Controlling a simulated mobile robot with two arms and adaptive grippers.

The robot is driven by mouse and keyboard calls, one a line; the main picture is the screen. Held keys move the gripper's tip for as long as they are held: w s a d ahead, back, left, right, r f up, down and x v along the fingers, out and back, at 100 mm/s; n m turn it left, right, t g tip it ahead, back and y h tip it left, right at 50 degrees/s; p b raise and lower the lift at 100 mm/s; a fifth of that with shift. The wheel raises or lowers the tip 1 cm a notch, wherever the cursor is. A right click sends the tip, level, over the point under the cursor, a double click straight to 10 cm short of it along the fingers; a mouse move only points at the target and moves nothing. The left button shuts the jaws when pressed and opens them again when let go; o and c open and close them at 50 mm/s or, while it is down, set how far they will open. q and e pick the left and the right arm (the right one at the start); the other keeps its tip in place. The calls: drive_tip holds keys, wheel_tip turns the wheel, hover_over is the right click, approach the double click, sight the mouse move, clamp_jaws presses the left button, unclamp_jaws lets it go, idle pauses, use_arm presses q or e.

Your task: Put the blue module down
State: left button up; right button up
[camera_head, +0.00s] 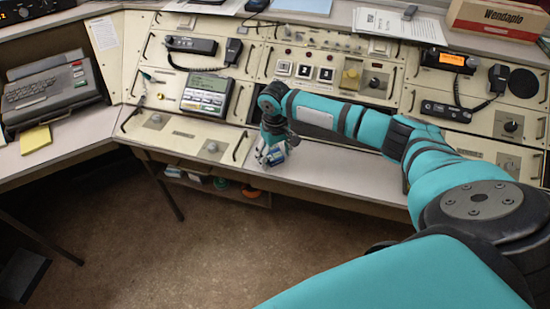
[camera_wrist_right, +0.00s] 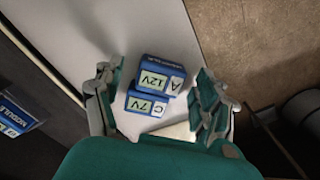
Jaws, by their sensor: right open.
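My right gripper (camera_head: 272,152) is open, pointing down at the pale front ledge (camera_head: 325,168) of the console. In the right wrist view its two fingers (camera_wrist_right: 158,100) are spread on either side of blue casing with small displays. The upper blue module (camera_wrist_right: 160,78) reads 12V and A; the lower blue module (camera_wrist_right: 147,104) reads 7V and C. They touch or overlap, and gaps show between them and the fingers. In the head view a bit of blue module (camera_head: 277,153) shows at the fingertips. Another blue module (camera_wrist_right: 15,116) is at the wrist view's left edge. My left gripper is not in view.
The console panel (camera_head: 205,135) with a phone unit (camera_head: 207,95), switches and radio handsets rises behind the ledge. The ledge's front edge drops to the brown floor (camera_head: 180,240). A low shelf (camera_head: 215,185) holds items underneath. Bare ledge lies right of the gripper.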

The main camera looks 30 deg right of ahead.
drive_tip(key=c, duration=1.4)
drive_tip(key=shift+c, duration=0.2)
